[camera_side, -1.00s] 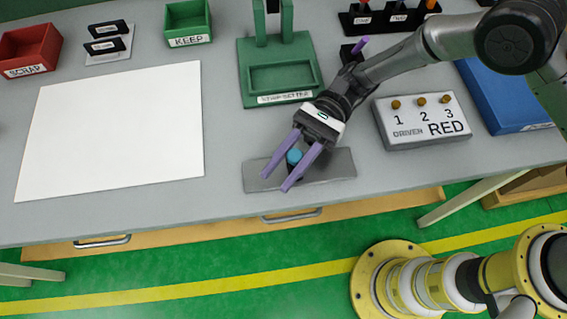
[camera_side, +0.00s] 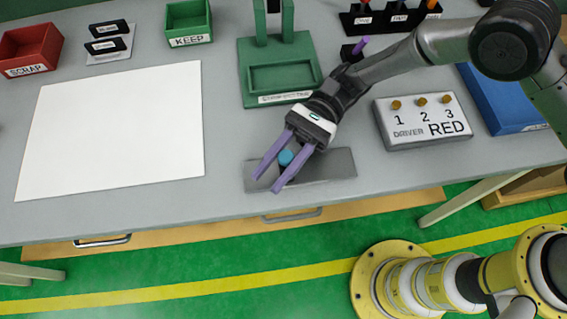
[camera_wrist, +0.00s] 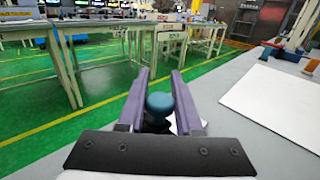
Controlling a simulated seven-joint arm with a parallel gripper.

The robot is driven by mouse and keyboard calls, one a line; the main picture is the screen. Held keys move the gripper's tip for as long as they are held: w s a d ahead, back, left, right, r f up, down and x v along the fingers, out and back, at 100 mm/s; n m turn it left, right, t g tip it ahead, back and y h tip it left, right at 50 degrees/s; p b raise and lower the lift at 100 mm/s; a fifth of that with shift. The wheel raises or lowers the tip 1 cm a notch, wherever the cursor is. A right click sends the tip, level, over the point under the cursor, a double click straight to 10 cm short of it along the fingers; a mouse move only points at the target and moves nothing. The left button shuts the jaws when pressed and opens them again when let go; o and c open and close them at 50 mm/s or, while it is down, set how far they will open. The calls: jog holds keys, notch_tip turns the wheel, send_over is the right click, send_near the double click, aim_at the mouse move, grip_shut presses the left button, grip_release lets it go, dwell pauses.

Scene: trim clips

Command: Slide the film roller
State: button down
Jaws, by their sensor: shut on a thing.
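The film roller shows as a blue round knob (camera_side: 285,157) above a flat grey plate (camera_side: 325,168) near the table's front edge. In the wrist view the blue knob (camera_wrist: 160,104) stands on a dark neck between the fingers. My gripper (camera_side: 268,184) has two long purple fingers, one on each side of the knob, and is shut on the roller. The fingers also show in the wrist view (camera_wrist: 163,82). The lower part of the roller is hidden behind the fingers and the gripper body.
A large white sheet (camera_side: 115,135) lies to the left. The green strip fixture (camera_side: 310,75) stands behind my gripper, and the grey driver box (camera_side: 425,120) is to the right. Red SCRAP (camera_side: 30,48) and green KEEP (camera_side: 188,22) bins are at the back. The table between sheet and plate is clear.

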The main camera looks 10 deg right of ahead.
jog(key=a, duration=0.5)
jog(key=c, duration=0.6)
grip_release()
jog(key=shift+v, duration=3.8)
